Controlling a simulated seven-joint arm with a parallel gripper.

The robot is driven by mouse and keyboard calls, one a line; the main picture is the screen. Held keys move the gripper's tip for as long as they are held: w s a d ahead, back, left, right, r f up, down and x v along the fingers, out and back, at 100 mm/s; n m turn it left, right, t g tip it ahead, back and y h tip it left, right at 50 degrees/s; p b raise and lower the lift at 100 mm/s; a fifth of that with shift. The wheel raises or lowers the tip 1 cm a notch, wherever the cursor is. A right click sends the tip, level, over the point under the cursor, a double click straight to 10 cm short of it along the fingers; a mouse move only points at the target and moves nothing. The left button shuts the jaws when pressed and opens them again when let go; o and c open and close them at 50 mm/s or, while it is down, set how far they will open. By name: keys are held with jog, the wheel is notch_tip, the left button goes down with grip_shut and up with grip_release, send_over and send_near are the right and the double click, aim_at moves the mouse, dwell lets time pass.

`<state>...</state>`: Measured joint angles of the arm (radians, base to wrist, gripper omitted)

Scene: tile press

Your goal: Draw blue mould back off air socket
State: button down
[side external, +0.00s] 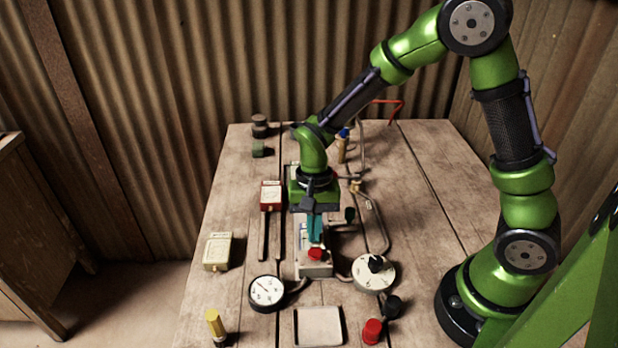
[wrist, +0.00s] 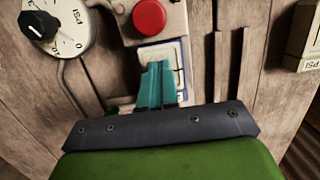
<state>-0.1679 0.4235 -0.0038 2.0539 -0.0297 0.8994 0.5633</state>
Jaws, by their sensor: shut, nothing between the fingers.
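The blue mould (wrist: 183,62) shows as a pale plate with a blue edge, against the grey block with the red button (wrist: 149,16). In the side view the mould (side external: 303,236) is a small pale-blue patch behind that block (side external: 314,269), mostly hidden by my fingers. My gripper (side external: 315,240) points down over the mould, its teal fingers shut with nothing between them. In the wrist view the fingertips (wrist: 158,66) lie across the mould's face. I cannot tell whether they touch it. The air socket itself is not clearly visible.
A red mould (side external: 270,195) stands left by two dark rails. A cream box (side external: 217,251) is farther left. A round gauge (side external: 266,291) and a PSI dial with a black knob (side external: 374,272) flank the block. A tray (side external: 340,326) lies in front. Pipes run at right.

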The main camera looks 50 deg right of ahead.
jog(key=shift+f, duration=0.35)
